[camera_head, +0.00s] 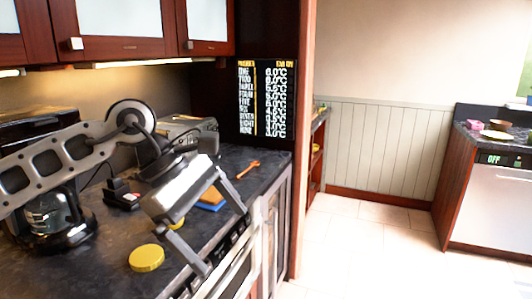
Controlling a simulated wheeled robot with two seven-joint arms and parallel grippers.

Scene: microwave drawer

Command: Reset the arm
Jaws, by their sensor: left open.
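My left arm (60,160) comes in from the left over the dark kitchen counter (105,275). My left gripper (224,241) is open and empty. Its two thin fingers are spread apart and point down and to the right, near the counter's front edge. A built-in appliance with a dark control strip and a light front (236,275) shows below that edge, partly hidden by the gripper. I cannot tell how far its front is open. My right gripper is not in view.
A yellow round lid (146,258), a glass coffee pot (50,215), a blue sponge-like item (211,207) and an orange tool (249,169) lie on the counter. Wall cabinets (120,20) hang above. Tiled floor (360,240) is free at right, before a dishwasher-like unit (490,210).

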